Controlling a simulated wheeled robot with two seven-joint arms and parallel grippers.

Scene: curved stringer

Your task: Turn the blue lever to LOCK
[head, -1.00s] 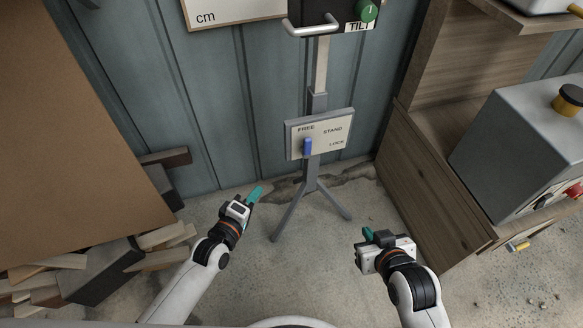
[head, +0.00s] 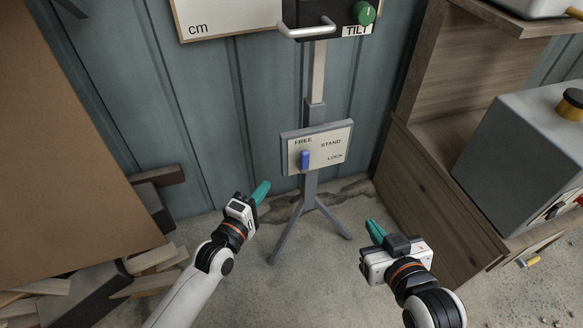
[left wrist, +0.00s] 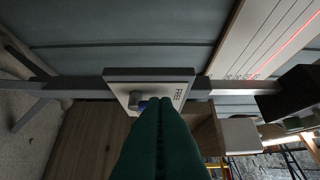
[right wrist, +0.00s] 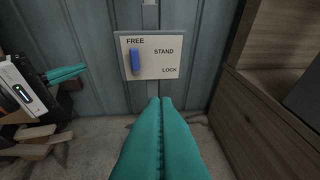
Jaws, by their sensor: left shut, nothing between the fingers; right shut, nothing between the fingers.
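The blue lever (head: 305,158) is on a white plate (head: 330,150) marked FREE, STAND and LOCK, fixed to a grey tripod stand. The lever points up under the FREE label; LOCK is at the plate's lower right. In the right wrist view the lever (right wrist: 135,61) is fully seen. My left gripper (head: 262,191) is shut and empty, below and left of the plate.
Above the plate is a dark box with a metal handle (head: 308,29) and a green TILT knob (head: 363,12). A wooden cabinet (head: 430,190) stands at right with a grey box (head: 520,160). Wood pieces (head: 150,262) lie at lower left. Open floor surrounds the stand's legs.

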